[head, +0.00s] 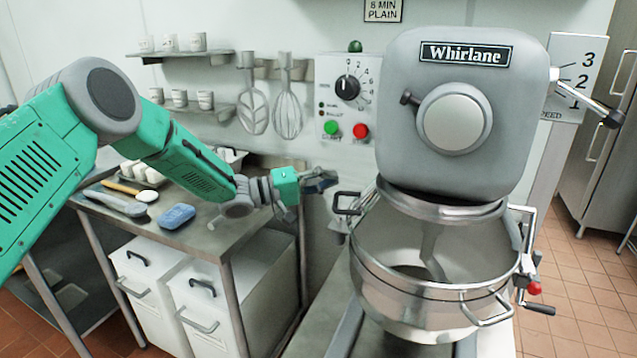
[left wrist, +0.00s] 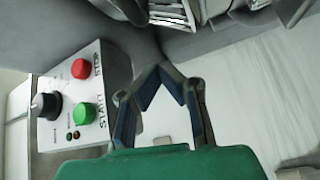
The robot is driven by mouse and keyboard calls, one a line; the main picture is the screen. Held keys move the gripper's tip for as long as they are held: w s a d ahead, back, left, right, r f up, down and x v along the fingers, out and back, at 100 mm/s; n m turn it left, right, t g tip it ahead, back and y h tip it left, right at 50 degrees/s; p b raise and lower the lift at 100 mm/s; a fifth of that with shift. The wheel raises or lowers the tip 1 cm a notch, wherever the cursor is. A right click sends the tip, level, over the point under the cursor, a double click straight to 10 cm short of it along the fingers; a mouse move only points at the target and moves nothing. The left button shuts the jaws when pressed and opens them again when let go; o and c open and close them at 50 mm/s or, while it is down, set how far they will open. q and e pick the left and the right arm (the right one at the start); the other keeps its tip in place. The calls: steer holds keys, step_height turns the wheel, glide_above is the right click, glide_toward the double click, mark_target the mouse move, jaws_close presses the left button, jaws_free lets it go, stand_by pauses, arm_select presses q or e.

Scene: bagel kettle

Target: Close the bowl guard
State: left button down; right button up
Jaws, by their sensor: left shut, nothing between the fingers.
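The mixer's steel bowl (head: 435,265) stands under the grey mixer head (head: 455,110), with its front open to view. Part of the wire bowl guard (head: 368,198) shows at the bowl's upper left, swung to that side; the rest is hidden behind the bowl and head. In the left wrist view, what looks like the guard's bars (left wrist: 172,12) shows at the top edge. My left gripper (head: 326,182) is just left of the bowl's left handle and the guard, apart from them. Its fingertips (left wrist: 162,70) meet, with nothing between them. My right gripper is out of view.
A control box with a green button (head: 331,128) and red button (head: 361,131) is on the wall behind my gripper. A steel table (head: 215,240) with a blue sponge (head: 176,216) stands left. A crank with a red knob (head: 534,288) juts out right of the bowl.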

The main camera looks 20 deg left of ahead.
arm_select(q)
steer(key=d, duration=0.1)
steer(key=s, duration=0.1)
steer(key=d, duration=0.1)
steer(key=shift+s+d+f+p, duration=0.25)
steer(key=shift+d+p, duration=0.1)
steer(key=shift+p, duration=0.05)
steer(key=shift+s+d+f, duration=0.15)
steer(key=shift+s+d, duration=0.15)
steer(key=shift+d, duration=0.25)
